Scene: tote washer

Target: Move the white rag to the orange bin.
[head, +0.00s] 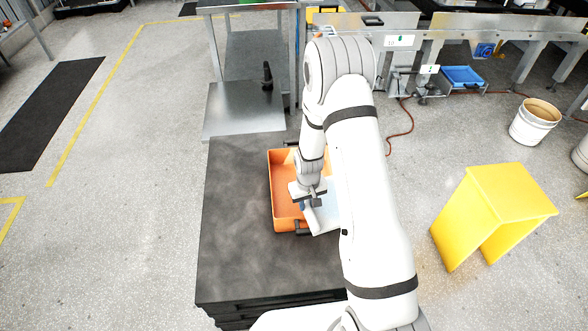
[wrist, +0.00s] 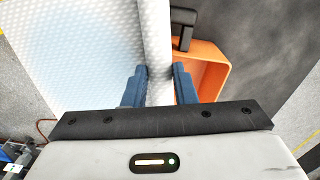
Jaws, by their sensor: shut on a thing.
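The orange bin (head: 284,200) stands on the dark table, with black handles at its far and near ends. Its corner and one black handle also show in the wrist view (wrist: 215,65). The white rag (head: 324,217) hangs from my gripper (head: 309,200) over the right part of the bin. In the wrist view the rag (wrist: 75,50) is a dimpled white sheet spreading to the left. The blue fingers of my gripper (wrist: 159,88) are shut on a fold of it. My arm hides the bin's right side. I cannot tell whether the rag touches the bin.
The dark table (head: 235,240) has free room left of the bin. A steel bench (head: 245,105) with a dark bottle (head: 267,75) stands behind it. A yellow step stool (head: 495,205) and a white bucket (head: 535,122) stand on the floor to the right.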

